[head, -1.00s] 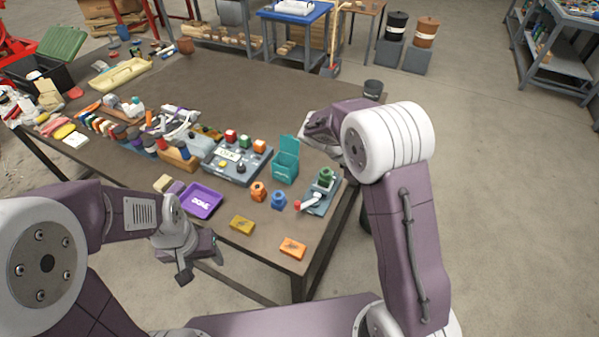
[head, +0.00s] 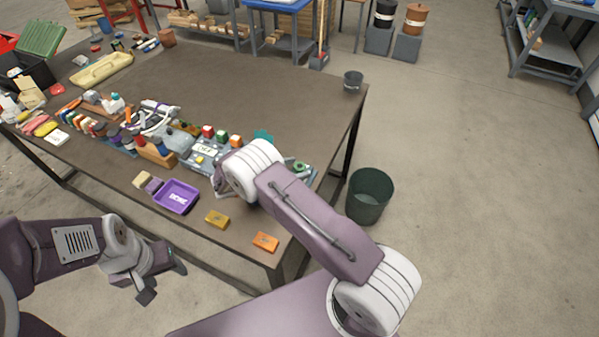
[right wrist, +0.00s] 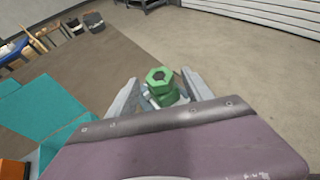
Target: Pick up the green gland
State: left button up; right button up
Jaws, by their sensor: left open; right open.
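The green gland (right wrist: 162,82) is a hex-shaped piece with a hole in its top, seen upright in the right wrist view. My right gripper (right wrist: 160,76) is open, with one finger showing on each side of the gland; I cannot tell whether either touches it. The gland's lower part is partly hidden by my own wrist. In the head view a bit of the green gland (head: 300,167) shows beside my right arm, which hides the right gripper there. My left gripper (head: 160,277) is open and empty, off the table's front edge.
A teal box (right wrist: 35,112) stands left of the right gripper. A purple tray (head: 176,197), a yellow block (head: 217,220) and an orange block (head: 266,242) lie near the front edge. A dark bin (head: 370,195) stands on the floor to the right. The table's back middle is clear.

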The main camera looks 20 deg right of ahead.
aim_at(307, 165)
jog(key=p+x, duration=0.1)
jog(key=x, duration=0.4)
jog(key=shift+d, duration=0.3)
jog(key=shift+a, duration=0.1)
grip_shut()
